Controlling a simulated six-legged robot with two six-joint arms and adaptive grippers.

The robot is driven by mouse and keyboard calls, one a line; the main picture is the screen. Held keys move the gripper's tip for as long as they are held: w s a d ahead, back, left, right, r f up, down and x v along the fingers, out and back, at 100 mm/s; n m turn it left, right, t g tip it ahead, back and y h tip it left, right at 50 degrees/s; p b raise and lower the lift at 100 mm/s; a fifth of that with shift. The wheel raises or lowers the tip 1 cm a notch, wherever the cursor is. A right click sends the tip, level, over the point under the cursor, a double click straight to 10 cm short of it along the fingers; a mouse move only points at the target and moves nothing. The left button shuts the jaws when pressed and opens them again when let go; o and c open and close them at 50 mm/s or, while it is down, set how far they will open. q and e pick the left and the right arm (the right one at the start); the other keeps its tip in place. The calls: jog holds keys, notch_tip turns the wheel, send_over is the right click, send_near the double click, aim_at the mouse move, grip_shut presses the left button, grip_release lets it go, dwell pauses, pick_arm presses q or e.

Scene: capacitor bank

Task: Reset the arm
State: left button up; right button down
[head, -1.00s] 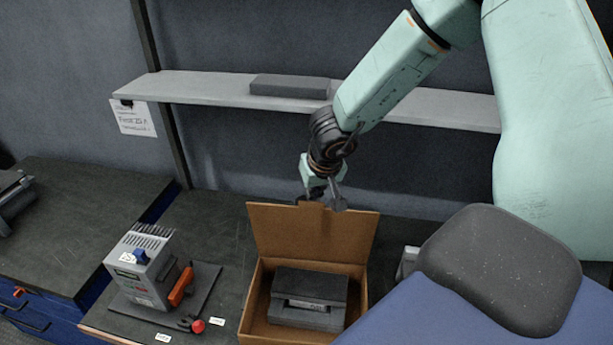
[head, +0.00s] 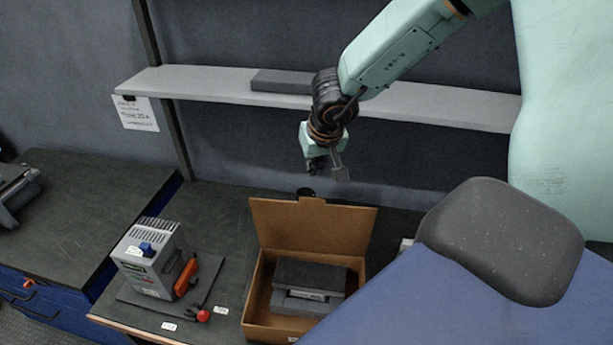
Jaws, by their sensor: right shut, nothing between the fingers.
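My right arm comes in from the upper right in the head view. Its gripper (head: 328,170) is shut and empty, pointing down. It hangs in the air above the cardboard box (head: 311,226), in front of the wall and just below the shelf's height. It touches nothing that I can see. My left gripper does not show.
A grey device (head: 147,259) with an orange handle (head: 186,275) stands on a dark mat left of the box. A shelf (head: 215,86) with a grey block (head: 281,81) runs along the wall, close behind my arm.

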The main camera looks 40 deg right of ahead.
jog(key=shift+s+r, duration=0.2)
jog(key=shift+r, duration=0.4)
jog(key=shift+w+f, duration=0.15)
jog(key=shift+w, duration=0.05)
jog(key=shift+s+a, duration=0.1)
jog(key=shift+s, duration=0.05)
